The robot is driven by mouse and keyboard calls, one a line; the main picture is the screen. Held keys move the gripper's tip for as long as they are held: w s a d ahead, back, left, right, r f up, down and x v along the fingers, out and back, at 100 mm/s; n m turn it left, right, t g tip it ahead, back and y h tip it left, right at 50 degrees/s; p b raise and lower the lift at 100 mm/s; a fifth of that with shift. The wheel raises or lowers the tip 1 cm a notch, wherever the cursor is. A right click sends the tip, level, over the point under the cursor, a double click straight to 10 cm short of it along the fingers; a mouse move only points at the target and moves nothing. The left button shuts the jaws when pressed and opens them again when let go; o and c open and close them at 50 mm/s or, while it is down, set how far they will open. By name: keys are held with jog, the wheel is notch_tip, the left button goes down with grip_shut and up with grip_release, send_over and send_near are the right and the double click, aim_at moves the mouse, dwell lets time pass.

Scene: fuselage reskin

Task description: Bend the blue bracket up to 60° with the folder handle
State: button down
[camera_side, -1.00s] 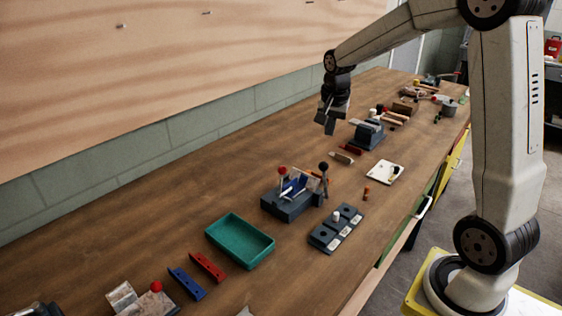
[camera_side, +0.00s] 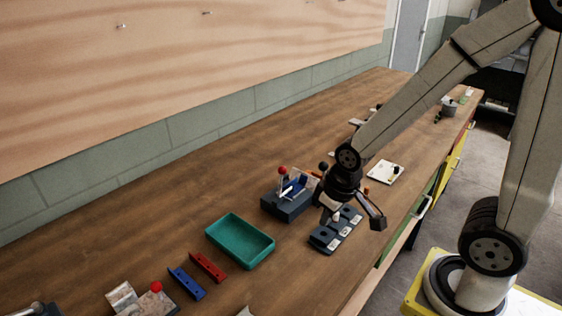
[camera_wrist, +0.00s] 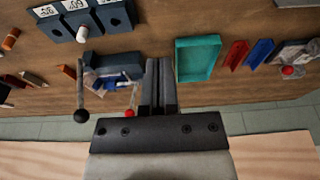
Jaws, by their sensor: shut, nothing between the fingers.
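The folder (camera_side: 290,204) is a dark grey block on the bench, with a red knob (camera_side: 282,170) and a black-knobbed handle (camera_side: 323,167). A blue bracket (camera_side: 294,187) sits in the folder; its bend angle is too small to read. In the wrist view the folder (camera_wrist: 125,60), black knob (camera_wrist: 81,115) and bracket (camera_wrist: 107,83) lie left of my gripper. My gripper (camera_wrist: 160,62) is shut and empty. It is beside the folder and apart from the black knob in the wrist view. In the side view my wrist hides part of the handle area.
An angle-labelled block (camera_side: 324,239) with a white peg (camera_side: 335,216) stands in front of the folder. A green tray (camera_side: 240,241) lies to its left, then red (camera_side: 208,267) and blue (camera_side: 187,283) strips. A white plate (camera_side: 386,172) lies to the right. Bench behind the tray is clear.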

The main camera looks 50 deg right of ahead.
aim_at(323, 164)
dwell(0.4)
jog(key=c, duration=0.7)
grip_release()
jog(key=shift+w, duration=0.1)
jog(key=o, duration=0.3)
jog(key=shift+w+d+r, duration=0.15)
jog(key=shift+w+d, duration=0.05)
jog(key=shift+o, duration=0.2)
jog(key=w+d+r+m+g, duration=0.1)
jog(key=w+d+r+m, duration=0.1)
jog(key=w+d+m, duration=0.4)
jog(key=shift+r+m, duration=0.15)
jog(key=shift+m, duration=0.15)
jog(key=w+d+r+m, duration=0.1)
jog(key=d+m, duration=0.1)
jog(key=w+d+m, duration=0.2)
jog(key=d, duration=0.1)
jog(key=w+d+r+m+g, duration=0.1)
jog(key=d+m, duration=0.1)
jog(key=d, duration=0.1)
jog(key=shift+w+d+r+m, duration=0.15)
jog(key=shift+d+r+m, duration=0.1)
jog(key=shift+r+m, duration=0.15)
jog(key=shift+w+d+r+m, duration=0.15)
jog(key=shift+d+m, duration=0.15)
jog(key=shift+d, duration=0.2)
jog(key=shift+f, duration=0.2)
jog(key=shift+w+a+f, duration=0.1)
jog(key=shift+f, duration=3.65)
